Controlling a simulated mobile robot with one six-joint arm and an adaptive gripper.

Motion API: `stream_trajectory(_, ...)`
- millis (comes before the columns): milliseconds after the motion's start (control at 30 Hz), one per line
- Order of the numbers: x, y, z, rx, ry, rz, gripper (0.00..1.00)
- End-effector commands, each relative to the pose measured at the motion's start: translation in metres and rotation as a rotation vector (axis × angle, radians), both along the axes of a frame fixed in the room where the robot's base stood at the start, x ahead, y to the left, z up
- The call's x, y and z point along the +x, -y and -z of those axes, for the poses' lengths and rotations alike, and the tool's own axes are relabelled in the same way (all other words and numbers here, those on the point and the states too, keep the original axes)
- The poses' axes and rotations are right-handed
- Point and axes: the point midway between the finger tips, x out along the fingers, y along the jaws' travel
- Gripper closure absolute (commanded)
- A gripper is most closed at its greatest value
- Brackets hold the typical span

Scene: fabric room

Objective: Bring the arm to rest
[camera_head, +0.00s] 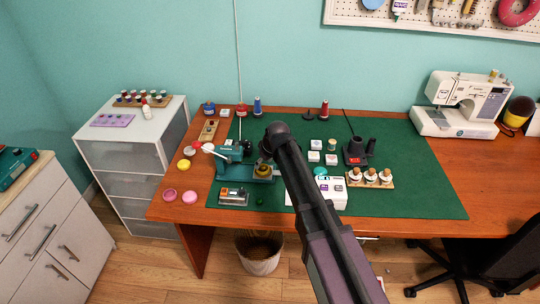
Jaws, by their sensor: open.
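My dark arm reaches up from the lower right over the green mat (420,190) on the wooden table (170,205). A short dark part of the arm shows just left of that joint, beside the machine. My gripper's fingers cannot be made out; they are hidden behind the arm or too small to see. Whether the arm touches anything cannot be told.
A white box (330,192) is partly behind my arm. Jars on a wooden tray (370,181), a dark device (357,152) and spools stand on the mat. A sewing machine (465,100) is at right. White drawers (130,150) and a wastebasket (258,262) are at left. The mat's right part is clear.

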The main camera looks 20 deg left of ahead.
Motion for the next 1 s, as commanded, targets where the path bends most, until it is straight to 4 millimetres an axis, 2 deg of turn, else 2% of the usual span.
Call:
stream_trajectory(267,0.0,0.006,-0.001,-0.002,-0.004,0.01,0.32)
stream_trajectory(433,-0.002,0.036,-0.008,-0.014,-0.022,0.061,0.32)
stream_trajectory(567,-0.007,0.079,-0.016,-0.032,-0.05,0.139,0.32)
stream_trajectory(667,-0.013,0.12,-0.023,-0.05,-0.079,0.218,0.32)
stream_trajectory(800,-0.026,0.178,-0.033,-0.075,-0.122,0.336,0.32)
stream_trajectory(1000,-0.051,0.254,-0.048,-0.109,-0.181,0.503,0.32)
